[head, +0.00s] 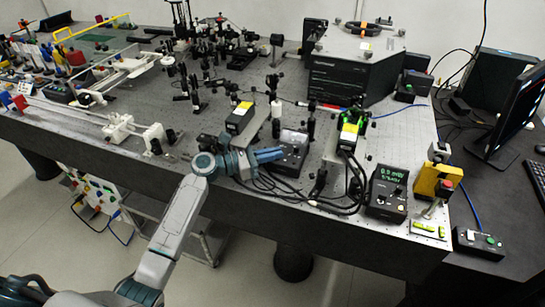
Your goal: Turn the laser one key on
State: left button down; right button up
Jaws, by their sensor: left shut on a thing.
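My left gripper (280,154) reaches in from the lower left over the bench's front edge. Its blue-grey fingers are together, with the tips at a small black control box (292,164) near the edge. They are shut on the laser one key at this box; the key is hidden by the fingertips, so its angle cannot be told. A black laser housing with a yellow label (238,118) stands just behind the gripper. Another yellow-labelled housing (348,136) stands to the right. My right gripper is not in view.
Black cables (290,190) loop along the front edge, right of the gripper. A black meter with a green display (386,190) and a yellow block with a red knob (436,178) stand farther right. Optics posts (276,108) crowd the bench (410,130) behind.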

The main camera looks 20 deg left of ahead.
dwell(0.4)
pick_arm(q)
jog(key=c, duration=1.6)
grip_release()
